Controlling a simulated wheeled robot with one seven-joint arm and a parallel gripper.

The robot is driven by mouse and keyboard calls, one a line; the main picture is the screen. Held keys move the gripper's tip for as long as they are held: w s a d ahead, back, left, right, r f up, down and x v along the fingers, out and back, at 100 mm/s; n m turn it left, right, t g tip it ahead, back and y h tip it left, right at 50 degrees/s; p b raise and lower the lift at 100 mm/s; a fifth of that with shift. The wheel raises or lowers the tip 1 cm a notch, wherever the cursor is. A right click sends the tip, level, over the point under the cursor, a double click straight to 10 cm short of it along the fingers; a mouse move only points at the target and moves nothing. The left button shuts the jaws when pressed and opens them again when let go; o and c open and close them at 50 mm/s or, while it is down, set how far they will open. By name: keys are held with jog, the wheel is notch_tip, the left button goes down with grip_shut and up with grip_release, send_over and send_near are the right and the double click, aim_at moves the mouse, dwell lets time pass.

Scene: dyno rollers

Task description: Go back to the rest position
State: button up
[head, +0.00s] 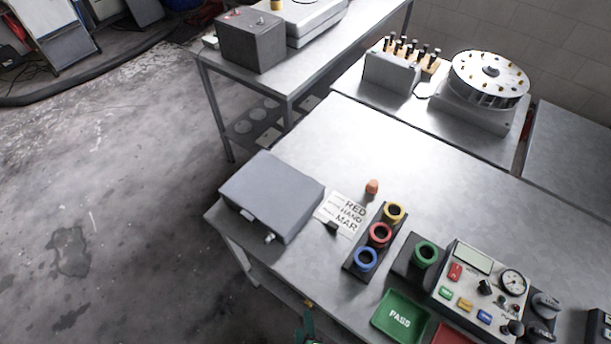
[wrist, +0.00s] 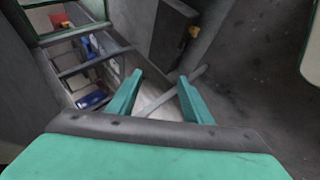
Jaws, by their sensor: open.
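My gripper (wrist: 160,98) shows in the wrist view with its two teal fingers spread apart and nothing between them. Behind the fingers are a pale rod, a light surface and grey floor. In the head view only a small teal piece of my gripper (head: 308,326) shows at the bottom edge, in front of the near edge of the metal table (head: 440,190). It is apart from the things on the table.
Floor (head: 110,190) at left is open.

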jog(key=s+r+m+t, duration=0.2)
jog(key=r+m, duration=0.5)
jog(key=r, duration=0.5)
jog(key=s+r+m+t, duration=0.2)
jog(key=r+m, duration=0.5)
jog(key=r, duration=0.6)
jog(key=shift+s+d+t+h, duration=0.3)
jog(key=shift+t+h, duration=0.1)
jog(key=shift+t, duration=0.5)
jog(key=shift+c, duration=0.6)
